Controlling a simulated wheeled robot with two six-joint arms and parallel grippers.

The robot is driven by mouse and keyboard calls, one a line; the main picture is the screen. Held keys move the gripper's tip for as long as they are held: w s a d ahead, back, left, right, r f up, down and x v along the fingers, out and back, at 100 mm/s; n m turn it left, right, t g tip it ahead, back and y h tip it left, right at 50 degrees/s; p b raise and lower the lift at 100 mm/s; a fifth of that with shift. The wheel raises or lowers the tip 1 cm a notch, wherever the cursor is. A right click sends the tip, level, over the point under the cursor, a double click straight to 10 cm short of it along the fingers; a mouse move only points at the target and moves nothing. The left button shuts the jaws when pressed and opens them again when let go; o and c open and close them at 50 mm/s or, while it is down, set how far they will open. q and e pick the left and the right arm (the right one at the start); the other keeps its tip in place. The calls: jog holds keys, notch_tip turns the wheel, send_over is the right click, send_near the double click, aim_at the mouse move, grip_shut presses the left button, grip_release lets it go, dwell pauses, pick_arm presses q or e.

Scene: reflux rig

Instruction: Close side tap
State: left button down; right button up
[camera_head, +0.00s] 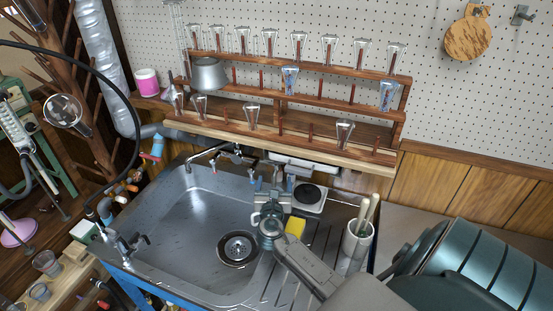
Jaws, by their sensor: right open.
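A steel sink (200,215) has a small dark tap (132,242) at its left edge. Another tap set (236,155) with a spout and small blue parts is at the sink's back edge. I cannot tell whether either tap is open or shut, and no water stream shows. My right gripper (273,180) reaches over the sink's right part toward the back edge. It is open, and nothing shows between its fingers. It is to the right of the back tap set and far from the left-edge tap. My left gripper is out of view.
A yellow sponge (295,227) lies close to my right wrist on the drainboard (309,250). A white holder (356,247) with utensils stands at the right. A wooden rack (300,92) with several glasses hangs behind. The basin's left part is clear.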

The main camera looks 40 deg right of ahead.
aim_at(276, 163)
jog(key=p+x, duration=0.1)
jog(key=x, duration=0.7)
jog(key=shift+w+d, duration=0.2)
jog(key=shift+d, duration=0.05)
jog(key=shift+w+d, duration=0.25)
jog(key=shift+d, duration=0.05)
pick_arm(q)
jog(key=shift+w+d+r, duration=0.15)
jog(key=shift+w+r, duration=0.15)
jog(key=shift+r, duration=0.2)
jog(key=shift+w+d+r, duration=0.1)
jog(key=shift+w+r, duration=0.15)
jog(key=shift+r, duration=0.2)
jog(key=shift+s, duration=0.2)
